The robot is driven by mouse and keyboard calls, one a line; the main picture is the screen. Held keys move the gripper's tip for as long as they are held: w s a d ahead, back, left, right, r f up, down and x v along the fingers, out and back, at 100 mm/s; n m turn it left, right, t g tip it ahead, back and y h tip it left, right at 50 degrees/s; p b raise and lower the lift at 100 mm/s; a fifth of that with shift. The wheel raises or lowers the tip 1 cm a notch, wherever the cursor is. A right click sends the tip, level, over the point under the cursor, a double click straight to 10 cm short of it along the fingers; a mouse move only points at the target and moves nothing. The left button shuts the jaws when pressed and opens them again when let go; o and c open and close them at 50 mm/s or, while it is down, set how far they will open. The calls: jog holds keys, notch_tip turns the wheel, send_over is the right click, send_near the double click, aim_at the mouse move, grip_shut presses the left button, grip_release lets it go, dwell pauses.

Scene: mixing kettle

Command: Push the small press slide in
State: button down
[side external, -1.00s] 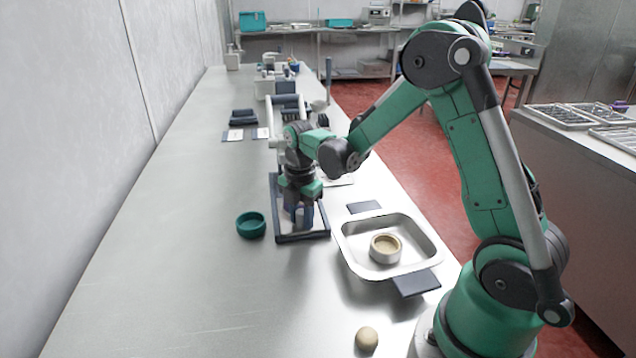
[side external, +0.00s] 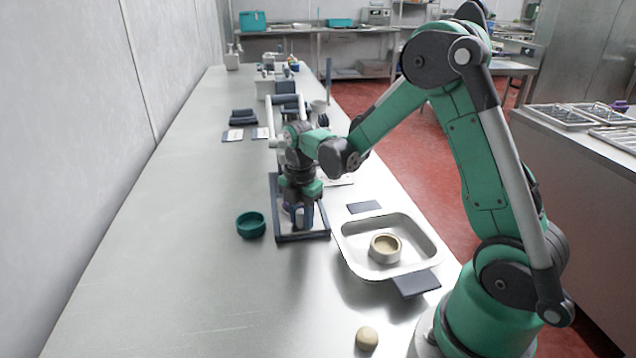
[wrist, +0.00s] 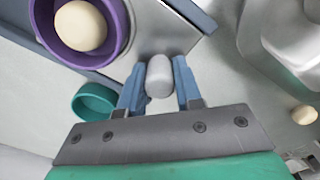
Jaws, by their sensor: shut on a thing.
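The small press has a flat metal plate with a dark blue frame (side external: 325,222), lying on the steel table under my gripper. In the wrist view a light grey rounded knob (wrist: 159,76), apparently the slide's handle, stands between the blue fingers. My gripper (wrist: 158,88) is shut on this knob; it also shows low over the press in the side view (side external: 302,216). My gripper and wrist hide much of the press in the side view.
A loose dough ball (side external: 367,338) lies at the front. The left of the table is clear.

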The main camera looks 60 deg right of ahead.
jog(key=w+d, duration=0.5)
dwell(0.4)
jog(key=c, duration=0.6)
grip_release()
jog(key=shift+r, duration=2.85)
